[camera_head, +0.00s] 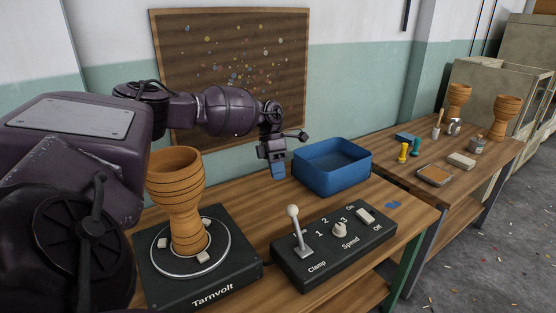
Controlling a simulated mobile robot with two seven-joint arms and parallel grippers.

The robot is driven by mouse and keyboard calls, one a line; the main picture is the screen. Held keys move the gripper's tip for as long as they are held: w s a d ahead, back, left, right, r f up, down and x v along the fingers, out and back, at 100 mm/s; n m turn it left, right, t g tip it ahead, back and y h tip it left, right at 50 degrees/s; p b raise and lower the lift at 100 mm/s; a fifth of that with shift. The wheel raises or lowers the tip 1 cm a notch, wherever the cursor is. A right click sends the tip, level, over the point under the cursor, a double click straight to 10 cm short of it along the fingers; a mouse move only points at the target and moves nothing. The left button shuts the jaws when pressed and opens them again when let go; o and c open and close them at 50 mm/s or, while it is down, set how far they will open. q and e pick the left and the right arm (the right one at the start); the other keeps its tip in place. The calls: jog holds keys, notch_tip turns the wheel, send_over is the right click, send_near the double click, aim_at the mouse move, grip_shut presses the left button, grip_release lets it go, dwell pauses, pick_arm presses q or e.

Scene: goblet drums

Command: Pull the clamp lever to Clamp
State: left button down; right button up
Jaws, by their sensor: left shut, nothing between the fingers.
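The clamp lever (297,228) is a white-knobbed metal stick on the dark control box (334,250). It stands up near the box's left end, behind the printed word Clamp, its knob leaning slightly left. A wooden goblet drum shell (177,190) stands upright on the round plate of the Tarnvolt turntable (150,259), with light jaw blocks around its foot. My left gripper (278,172) is shut and empty. It hangs above the table behind the control box, apart from the lever, just left of the blue bin. My right gripper is not in view.
A blue open bin (331,166) stands at the table's back right. The box also carries a Speed knob (339,230) and an On/Off switch (365,216). A second table (400,182) at right holds drum shells, jars and small tools. A pegboard-like panel (230,65) hangs behind.

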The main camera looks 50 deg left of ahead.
pick_arm(q)
jog(key=s+d+f, duration=0.1)
jog(key=d+f, duration=0.3)
jog(key=d, duration=0.2)
jog(key=shift+s+d+f, duration=0.2)
jog(key=shift+s+f, duration=0.2)
jog(key=shift+r, duration=0.1)
